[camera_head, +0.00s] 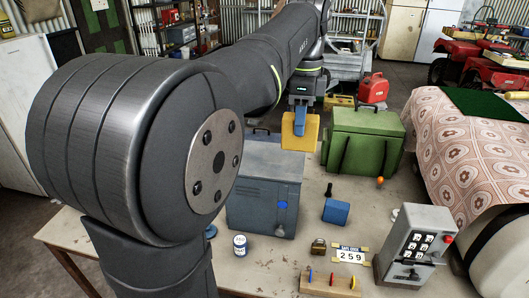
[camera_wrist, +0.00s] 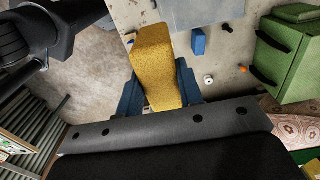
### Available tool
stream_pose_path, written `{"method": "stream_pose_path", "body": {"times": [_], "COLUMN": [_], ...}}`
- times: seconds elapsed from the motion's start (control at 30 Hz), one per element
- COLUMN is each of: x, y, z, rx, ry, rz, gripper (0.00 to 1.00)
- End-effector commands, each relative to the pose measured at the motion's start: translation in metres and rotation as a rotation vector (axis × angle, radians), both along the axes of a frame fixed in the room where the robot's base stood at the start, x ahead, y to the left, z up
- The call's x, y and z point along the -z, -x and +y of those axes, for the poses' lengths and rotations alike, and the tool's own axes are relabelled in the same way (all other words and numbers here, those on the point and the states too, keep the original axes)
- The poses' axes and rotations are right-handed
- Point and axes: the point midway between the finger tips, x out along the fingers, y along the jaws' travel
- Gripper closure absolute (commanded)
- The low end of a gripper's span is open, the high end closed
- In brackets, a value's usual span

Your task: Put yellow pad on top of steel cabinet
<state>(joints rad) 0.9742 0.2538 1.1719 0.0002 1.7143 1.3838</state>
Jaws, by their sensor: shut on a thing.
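My gripper (camera_head: 299,112) is shut on the yellow pad (camera_head: 301,134). In the wrist view the yellow pad (camera_wrist: 156,65) sits between the two blue fingers of my gripper (camera_wrist: 159,88). In the head view the pad hangs below the fingers, near the back right top corner of the steel cabinet (camera_head: 262,195). The cabinet is a grey-blue metal box on the table, partly hidden behind my arm. Its flat grey top shows at the upper edge of the wrist view (camera_wrist: 205,12). I cannot tell how high the pad is above it.
A green chest (camera_head: 362,140) stands right of the cabinet on the worn table (camera_head: 300,250). A red fuel can (camera_head: 373,88) is behind.

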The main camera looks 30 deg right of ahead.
Motion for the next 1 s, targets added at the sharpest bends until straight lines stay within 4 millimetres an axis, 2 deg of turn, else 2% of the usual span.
{"method": "stream_pose_path", "body": {"times": [0.3, 0.5, 0.67, 0.9, 1.0], "x": [0.043, 0.062, 0.068, 0.099, 0.106], "y": [-0.068, -0.098, -0.105, -0.105, -0.105], "z": [0.020, 0.029, 0.031, 0.031, 0.031], "rx": [-0.006, -0.004, -0.002, -0.002, -0.002], "ry": [-0.002, -0.001, -0.001, -0.002, -0.001], "rz": [0.002, 0.001, 0.001, 0.002, 0.001], "gripper": [0.91, 0.91, 0.91, 0.91, 0.91]}}
